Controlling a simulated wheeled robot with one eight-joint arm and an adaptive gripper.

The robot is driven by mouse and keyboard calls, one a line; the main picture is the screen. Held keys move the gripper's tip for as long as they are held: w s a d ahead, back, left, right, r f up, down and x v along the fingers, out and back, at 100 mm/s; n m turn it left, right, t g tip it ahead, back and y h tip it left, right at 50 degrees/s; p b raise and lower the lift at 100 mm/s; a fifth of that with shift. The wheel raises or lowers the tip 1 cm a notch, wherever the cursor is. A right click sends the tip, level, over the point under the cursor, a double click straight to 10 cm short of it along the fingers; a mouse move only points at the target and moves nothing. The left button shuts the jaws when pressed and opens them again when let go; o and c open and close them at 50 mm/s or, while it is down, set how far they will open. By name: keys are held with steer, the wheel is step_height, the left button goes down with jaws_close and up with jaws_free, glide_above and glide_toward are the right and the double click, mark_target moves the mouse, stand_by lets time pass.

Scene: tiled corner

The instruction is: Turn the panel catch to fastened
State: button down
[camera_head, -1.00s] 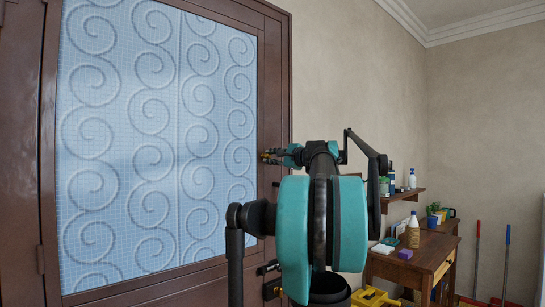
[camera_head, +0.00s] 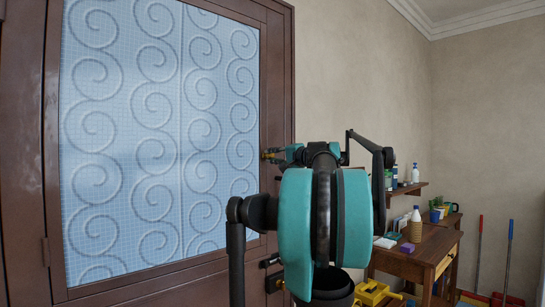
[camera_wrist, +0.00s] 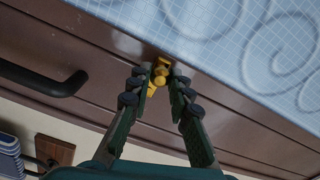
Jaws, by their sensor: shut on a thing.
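The panel catch (camera_wrist: 161,72) is a small brass-yellow piece on the brown frame of the door, at the edge of the blue patterned glass. My gripper (camera_wrist: 162,84) has its dark fingertips on either side of the catch and is shut on it. Part of the catch is hidden between the fingers, so its exact angle is hard to tell. In the head view my gripper (camera_head: 270,155) reaches the right stile of the door, and my arm covers much of the area below.
A black bar handle (camera_wrist: 42,78) stands out from the door frame beside my gripper. In the head view a wooden table (camera_head: 415,258) and a small wall shelf (camera_head: 405,189) with bottles stand to the right. A yellow object (camera_head: 372,292) lies low beside my arm.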

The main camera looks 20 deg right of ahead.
stand_by(0.4)
steer(key=c, duration=1.4)
jaws_free()
steer(key=shift+o, duration=0.2)
steer(key=v, duration=1.2)
